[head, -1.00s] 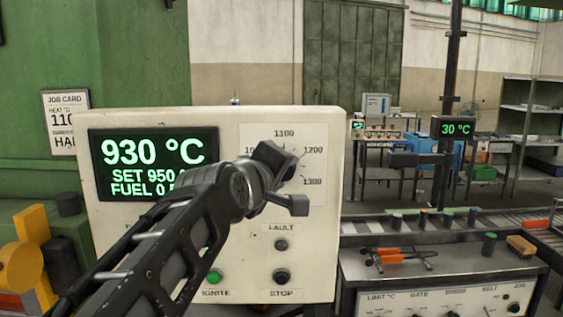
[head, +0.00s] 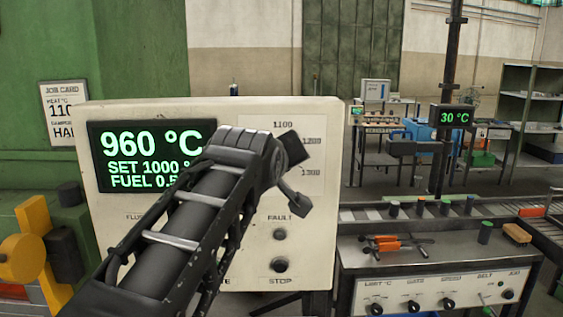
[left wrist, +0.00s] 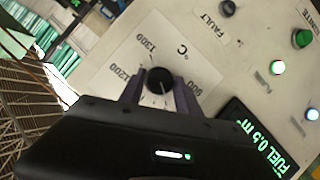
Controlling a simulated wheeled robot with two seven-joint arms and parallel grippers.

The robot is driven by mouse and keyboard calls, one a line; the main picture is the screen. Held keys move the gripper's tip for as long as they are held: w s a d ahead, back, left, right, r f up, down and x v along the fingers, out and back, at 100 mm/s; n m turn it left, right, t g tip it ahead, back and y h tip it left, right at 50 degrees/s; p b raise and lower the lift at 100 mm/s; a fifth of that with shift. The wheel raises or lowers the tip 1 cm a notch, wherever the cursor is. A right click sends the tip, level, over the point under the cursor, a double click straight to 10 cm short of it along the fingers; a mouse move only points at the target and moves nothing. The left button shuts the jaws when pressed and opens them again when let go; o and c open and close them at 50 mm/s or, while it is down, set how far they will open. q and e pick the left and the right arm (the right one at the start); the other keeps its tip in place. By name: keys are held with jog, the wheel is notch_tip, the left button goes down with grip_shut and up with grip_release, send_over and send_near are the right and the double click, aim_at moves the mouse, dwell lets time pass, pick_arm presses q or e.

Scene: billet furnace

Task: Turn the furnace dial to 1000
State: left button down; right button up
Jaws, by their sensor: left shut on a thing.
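The furnace panel (head: 325,215) is a cream box with a dark display (head: 150,157) that reads 960 °C, SET 1000 and FUEL 0.5. The black furnace dial (left wrist: 160,80) sits on a printed scale in the left wrist view. My left gripper (left wrist: 159,92) is shut on the dial, one finger on each side of it. In the head view my left gripper (head: 292,172) and arm cover the dial and part of the scale; 1100, 1200 and 1300 show at its right. My right gripper is in neither view.
Below the dial are the FAULT lamp (head: 279,234) and STOP button (head: 280,266). A second bench (head: 440,255) at right bears orange-handled tongs (head: 392,244), a brush (head: 517,233) and a row of knobs. Yellow parts (head: 30,245) stand at far left.

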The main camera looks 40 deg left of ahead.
pick_arm(q)
jog(key=c, duration=0.9)
grip_release()
jog(key=b+v, duration=0.2)
jog(key=v, duration=0.6)
jog(key=shift+f, duration=0.1)
